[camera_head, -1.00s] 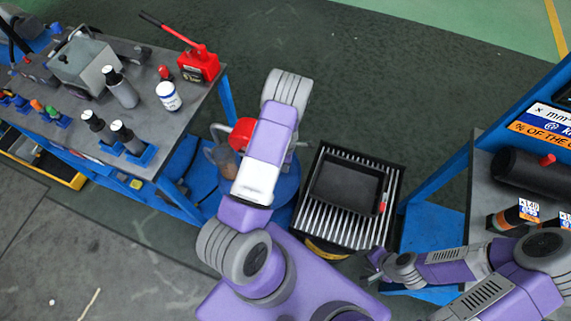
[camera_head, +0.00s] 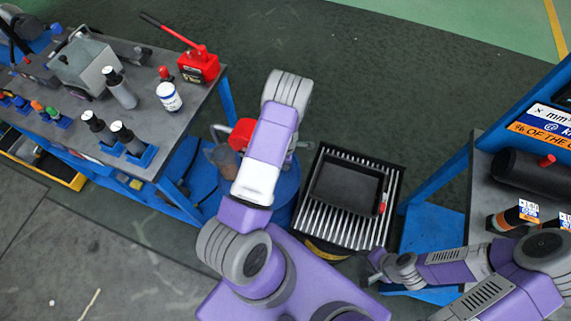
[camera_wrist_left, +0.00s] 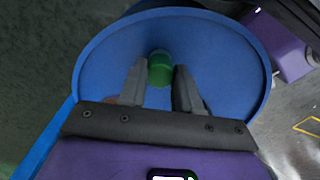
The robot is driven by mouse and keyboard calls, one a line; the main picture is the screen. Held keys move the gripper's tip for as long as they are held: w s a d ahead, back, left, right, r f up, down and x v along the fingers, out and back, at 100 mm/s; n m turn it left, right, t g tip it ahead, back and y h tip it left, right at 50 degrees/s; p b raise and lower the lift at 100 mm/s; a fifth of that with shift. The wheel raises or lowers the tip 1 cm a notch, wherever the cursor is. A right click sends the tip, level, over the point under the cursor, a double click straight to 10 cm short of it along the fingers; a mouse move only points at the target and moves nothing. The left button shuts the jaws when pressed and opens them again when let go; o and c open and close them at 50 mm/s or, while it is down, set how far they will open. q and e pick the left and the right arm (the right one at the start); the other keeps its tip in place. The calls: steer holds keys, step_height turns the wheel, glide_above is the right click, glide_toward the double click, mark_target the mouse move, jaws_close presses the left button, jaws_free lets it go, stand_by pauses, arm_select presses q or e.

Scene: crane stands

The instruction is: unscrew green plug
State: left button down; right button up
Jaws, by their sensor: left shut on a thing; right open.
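The green plug (camera_wrist_left: 160,74) is a short green cylinder on the blue round surface (camera_wrist_left: 218,75) in the left wrist view. My left gripper (camera_wrist_left: 160,67) has one finger on each side of it and is shut on it at the fingertips. In the head view the blue drum (camera_head: 286,190) stands under my left arm, which hides the left gripper and the plug. My right gripper (camera_head: 375,267) is open and empty, low at the right, beside a blue stand.
A black tray (camera_head: 346,189) lies on a slatted black crate right of the drum. A red can (camera_head: 241,133) and a jug (camera_head: 222,158) are close to the left arm. A workbench (camera_head: 140,80) with bottles stands left, a blue-framed bench (camera_head: 436,218) right.

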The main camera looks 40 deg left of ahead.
arm_select(q)
steer(key=n, duration=0.2)
steer(key=shift+r+n+p, duration=0.15)
steer(key=shift+n+p, duration=0.2)
steer(key=shift+n, duration=1.25)
steer(key=n+p, duration=0.1)
steer(key=n, duration=0.2)
steer(key=shift+p, duration=0.3)
steer(key=shift+n, duration=1.1)
steer(key=n+p, duration=0.1)
steer(key=n, duration=0.2)
steer(key=shift+n+p, duration=0.4)
steer(key=shift+n, duration=0.7)
